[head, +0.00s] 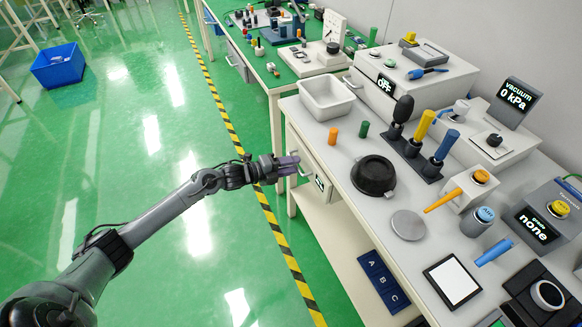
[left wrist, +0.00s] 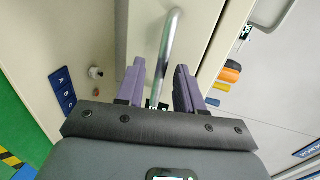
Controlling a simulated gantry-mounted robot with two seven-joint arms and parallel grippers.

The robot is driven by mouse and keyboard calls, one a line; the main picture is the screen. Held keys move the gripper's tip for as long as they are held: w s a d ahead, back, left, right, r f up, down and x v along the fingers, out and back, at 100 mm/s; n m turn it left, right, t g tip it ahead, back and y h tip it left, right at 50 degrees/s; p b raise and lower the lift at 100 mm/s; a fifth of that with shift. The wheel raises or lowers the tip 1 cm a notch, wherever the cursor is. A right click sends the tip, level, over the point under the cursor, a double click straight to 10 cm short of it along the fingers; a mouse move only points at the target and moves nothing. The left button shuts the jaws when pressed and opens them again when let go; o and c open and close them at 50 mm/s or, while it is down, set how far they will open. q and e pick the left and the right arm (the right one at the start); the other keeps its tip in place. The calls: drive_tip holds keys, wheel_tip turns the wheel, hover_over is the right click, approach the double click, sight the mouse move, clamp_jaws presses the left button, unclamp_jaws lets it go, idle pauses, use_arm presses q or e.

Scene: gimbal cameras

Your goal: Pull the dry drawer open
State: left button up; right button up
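The drawer (head: 307,167) is set under the front edge of the white bench and looks shut. A small dark label (head: 319,183) on its front is too small to read. My left gripper (head: 293,165) is at the drawer front, with its purple fingers pointing at it. In the left wrist view, the metal bar handle (left wrist: 171,38) runs between the two open fingers (left wrist: 158,82). A gap shows on each side of the bar, so the fingers are not closed on it. My right gripper is not in view.
On the bench are a white bin (head: 327,98), a black bowl (head: 373,176), a grey disc (head: 408,225) and upright tools. A blue A-B-C panel (head: 384,283) is below the bench edge. The green floor left of the bench is clear beside the striped tape (head: 285,245).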

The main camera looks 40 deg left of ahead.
use_arm(q)
drive_tip(key=shift+w, duration=0.15)
clamp_jaws()
idle(0.4)
